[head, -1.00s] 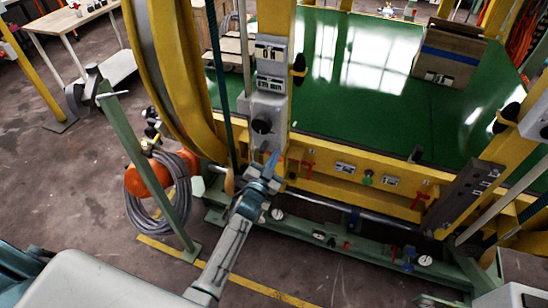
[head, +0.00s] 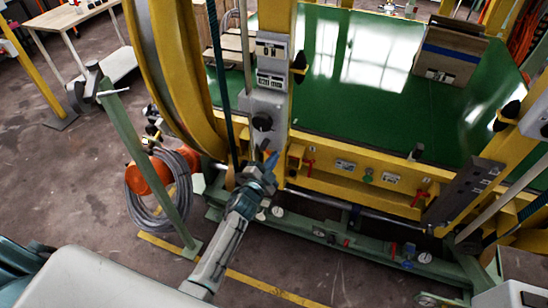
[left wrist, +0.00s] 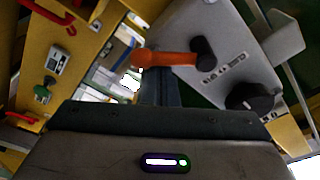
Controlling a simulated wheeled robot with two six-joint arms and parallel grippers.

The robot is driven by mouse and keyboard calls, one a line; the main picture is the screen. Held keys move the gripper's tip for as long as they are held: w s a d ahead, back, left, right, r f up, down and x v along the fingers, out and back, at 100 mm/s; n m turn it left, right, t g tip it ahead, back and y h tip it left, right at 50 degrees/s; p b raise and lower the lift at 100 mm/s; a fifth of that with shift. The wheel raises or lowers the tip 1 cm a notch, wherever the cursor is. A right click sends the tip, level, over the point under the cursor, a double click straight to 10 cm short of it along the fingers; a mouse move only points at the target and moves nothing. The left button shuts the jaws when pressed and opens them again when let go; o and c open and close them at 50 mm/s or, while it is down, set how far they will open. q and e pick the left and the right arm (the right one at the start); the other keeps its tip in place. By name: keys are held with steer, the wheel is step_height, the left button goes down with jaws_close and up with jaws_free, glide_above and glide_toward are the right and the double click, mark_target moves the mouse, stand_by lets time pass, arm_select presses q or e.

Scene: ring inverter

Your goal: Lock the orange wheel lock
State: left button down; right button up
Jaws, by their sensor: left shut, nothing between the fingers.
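The orange wheel lock (left wrist: 165,60) is a lever with a dark end, lying across the edge of a grey panel (left wrist: 240,55) in the left wrist view. A round black knob (left wrist: 250,97) is on the same panel. My left gripper (left wrist: 160,85) is shut and empty, its fingers just below the lever in that view; I cannot tell whether they touch it. In the head view my left gripper (head: 268,162) is at the lower end of the grey panel (head: 268,103), and the lever cannot be made out there. My right gripper is not in view.
A yellow ring frame (head: 165,75) rises left of the panel. A yellow beam with red handles (head: 309,166) runs to the right, above a green base rail with gauges (head: 425,258). A coiled hose (head: 183,180) hangs at the left. A box (head: 448,55) stands on the green platform (head: 375,110).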

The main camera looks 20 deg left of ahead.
arm_select(q)
steer(key=shift+a+f+m+g+h, duration=0.15)
steer(key=shift+a+f+m, duration=0.25)
steer(key=shift+m, duration=0.95)
steer(key=shift+a+f+m+g+h, duration=0.1)
steer(key=shift+a+f+m+g, duration=0.2)
steer(key=shift+m, duration=1)
steer(key=shift+a+f+m+g+h, duration=0.1)
steer(key=shift+a+f+m, duration=0.3)
steer(key=shift+m, duration=0.95)
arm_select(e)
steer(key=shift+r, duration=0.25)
arm_select(q)
steer(key=shift+a, duration=0.1)
steer(key=shift+w, duration=0.1)
